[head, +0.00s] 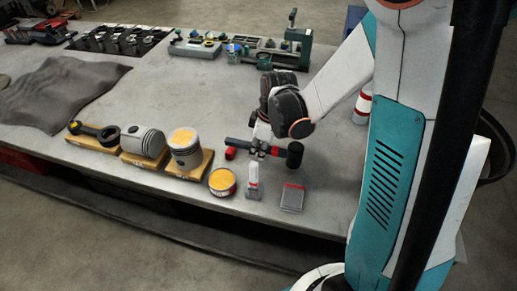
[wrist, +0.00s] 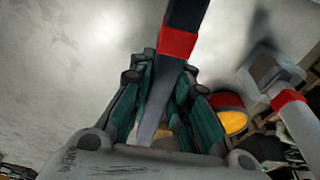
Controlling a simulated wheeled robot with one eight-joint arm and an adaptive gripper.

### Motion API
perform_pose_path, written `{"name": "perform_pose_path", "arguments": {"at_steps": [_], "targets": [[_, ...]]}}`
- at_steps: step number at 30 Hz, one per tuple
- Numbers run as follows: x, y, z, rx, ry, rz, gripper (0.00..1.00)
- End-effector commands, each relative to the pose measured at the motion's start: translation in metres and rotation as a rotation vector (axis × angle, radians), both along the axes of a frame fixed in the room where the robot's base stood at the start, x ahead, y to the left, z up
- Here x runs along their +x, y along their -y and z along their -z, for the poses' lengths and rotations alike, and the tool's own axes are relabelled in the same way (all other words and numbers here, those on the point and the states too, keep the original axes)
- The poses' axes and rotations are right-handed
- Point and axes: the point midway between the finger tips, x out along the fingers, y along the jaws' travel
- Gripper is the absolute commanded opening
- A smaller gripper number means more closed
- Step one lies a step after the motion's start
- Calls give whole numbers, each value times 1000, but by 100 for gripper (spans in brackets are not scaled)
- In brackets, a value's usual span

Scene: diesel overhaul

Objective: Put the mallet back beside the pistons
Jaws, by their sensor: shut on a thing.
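My gripper (head: 262,147) is shut on the mallet and holds it over the front part of the bench. The mallet's dark cylindrical end (head: 295,155) is to the right of the fingers, and a dark bar with a red end (head: 231,153) shows to the left. In the wrist view the mallet (wrist: 181,42), dark with a red band and a grey lower part, runs between the green fingers (wrist: 158,112). The pistons, one upright (head: 185,158) and one tilted or lying (head: 146,144), sit on wooden blocks left of the gripper. I cannot tell whether the mallet touches the bench.
A yellow-topped tin (head: 222,183), a white-and-red tool (head: 253,180) and a grey-and-red block (head: 292,198) stand near the front edge below the gripper. A connecting rod (head: 95,134) is at left. Green-grey equipment (head: 290,50) is at the back. The bench middle is clear.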

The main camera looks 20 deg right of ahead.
Motion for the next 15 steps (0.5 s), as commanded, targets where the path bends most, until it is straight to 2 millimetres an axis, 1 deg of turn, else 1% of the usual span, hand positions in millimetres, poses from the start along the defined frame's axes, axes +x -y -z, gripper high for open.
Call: {"name": "perform_pose_path", "arguments": {"at_steps": [8,15], "targets": [[0,0,1,0,0,0,0],[0,0,9,0,0,0,0]]}}
